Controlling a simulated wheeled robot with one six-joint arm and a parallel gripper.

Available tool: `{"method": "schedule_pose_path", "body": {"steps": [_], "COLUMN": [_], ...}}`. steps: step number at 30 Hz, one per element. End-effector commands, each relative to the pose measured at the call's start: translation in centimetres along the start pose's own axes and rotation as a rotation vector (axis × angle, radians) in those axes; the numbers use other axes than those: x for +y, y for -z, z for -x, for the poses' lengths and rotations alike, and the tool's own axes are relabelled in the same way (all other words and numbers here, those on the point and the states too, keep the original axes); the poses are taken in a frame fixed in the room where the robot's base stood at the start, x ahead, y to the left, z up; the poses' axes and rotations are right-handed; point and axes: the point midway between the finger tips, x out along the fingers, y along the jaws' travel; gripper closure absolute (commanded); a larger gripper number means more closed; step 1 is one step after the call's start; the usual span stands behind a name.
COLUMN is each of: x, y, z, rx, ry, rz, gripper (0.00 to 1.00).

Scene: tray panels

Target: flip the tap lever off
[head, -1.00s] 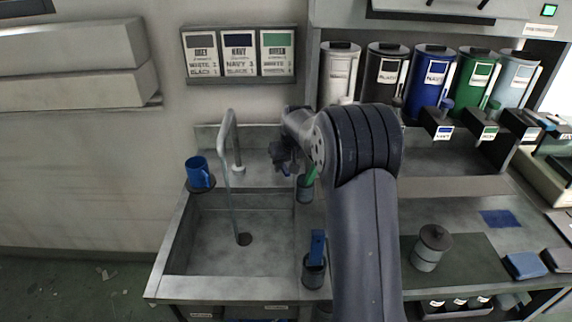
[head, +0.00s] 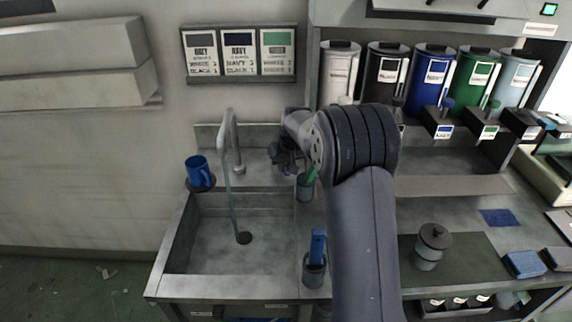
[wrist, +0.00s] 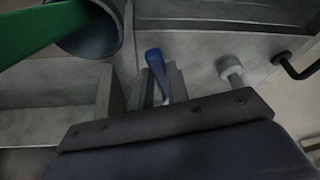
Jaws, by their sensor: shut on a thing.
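The grey tap (head: 229,125) arches over the left side of the sink, and a thin pale stream runs from its spout down to the drain. My gripper (head: 286,166) is just right of the tap at the back of the counter. In the wrist view, my gripper (wrist: 161,82) has its two dark fingers closed around the tap lever (wrist: 154,62), whose blue end stands up between them. The lever is mostly hidden behind my gripper in the head view. A round pale fitting (wrist: 231,70) stands right of the fingers in the wrist view.
A dark cup (head: 305,187) with a green-handled tool stands close to my gripper; it fills the wrist view's upper left (wrist: 92,35). A blue mug (head: 198,172) sits left of the tap. The sink basin (head: 205,225) is otherwise empty.

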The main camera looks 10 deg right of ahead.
Motion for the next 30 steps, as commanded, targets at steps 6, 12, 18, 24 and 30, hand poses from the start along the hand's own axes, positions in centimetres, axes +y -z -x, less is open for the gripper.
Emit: {"method": "schedule_pose_path", "body": {"steps": [6,12,18,24,30], "x": [0.0,-0.5,-1.6,-2.5,-3.0], "y": [0.0,0.0,0.1,0.4,0.5], "z": [0.0,0.0,0.0,-0.2,-0.2], "rx": [0.0,-0.002,-0.002,-0.001,0.0], "ry": [0.0,-0.019,-0.065,-0.111,-0.135], "rz": [0.0,-0.045,-0.157,-0.266,-0.327], "gripper": [1.0,1.0,1.0,1.0,1.0]}}
